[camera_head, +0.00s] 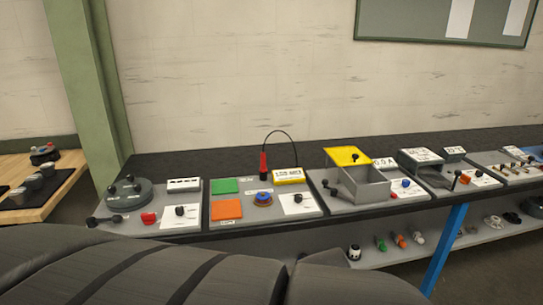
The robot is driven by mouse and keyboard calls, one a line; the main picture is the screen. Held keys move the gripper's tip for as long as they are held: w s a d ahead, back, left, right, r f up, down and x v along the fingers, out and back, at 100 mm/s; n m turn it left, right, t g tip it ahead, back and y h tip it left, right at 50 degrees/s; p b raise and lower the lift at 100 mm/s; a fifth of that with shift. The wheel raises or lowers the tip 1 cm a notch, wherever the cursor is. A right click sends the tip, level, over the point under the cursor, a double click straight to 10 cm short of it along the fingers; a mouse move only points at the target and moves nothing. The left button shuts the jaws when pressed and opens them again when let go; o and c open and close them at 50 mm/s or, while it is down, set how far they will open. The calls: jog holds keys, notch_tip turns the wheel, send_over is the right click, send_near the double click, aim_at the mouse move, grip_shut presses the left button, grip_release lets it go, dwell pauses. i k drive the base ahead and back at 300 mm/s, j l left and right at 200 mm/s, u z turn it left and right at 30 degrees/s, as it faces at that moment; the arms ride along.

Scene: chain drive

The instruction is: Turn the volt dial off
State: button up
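I cannot tell for sure which knob is the volt dial, as the lettering is too small to read. A likely one is the black knob (298,198) on a white plate (299,206), in front of a yellow meter (289,176) with a white display. The knobs' exact settings are too small to read. My gripper is not in view; a dark ribbed part of my own body fills the bottom left.
A red probe (263,167) with a black cable stands beside the meter. Green (224,186) and orange (227,209) pads lie left of it. An open grey box (366,190) with a yellow lid (347,156) stands to the right. A lower shelf (470,237) holds several small parts.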

aim_at(298, 198)
jog(key=i+j+z, duration=0.3)
jog(key=i+j, duration=0.6)
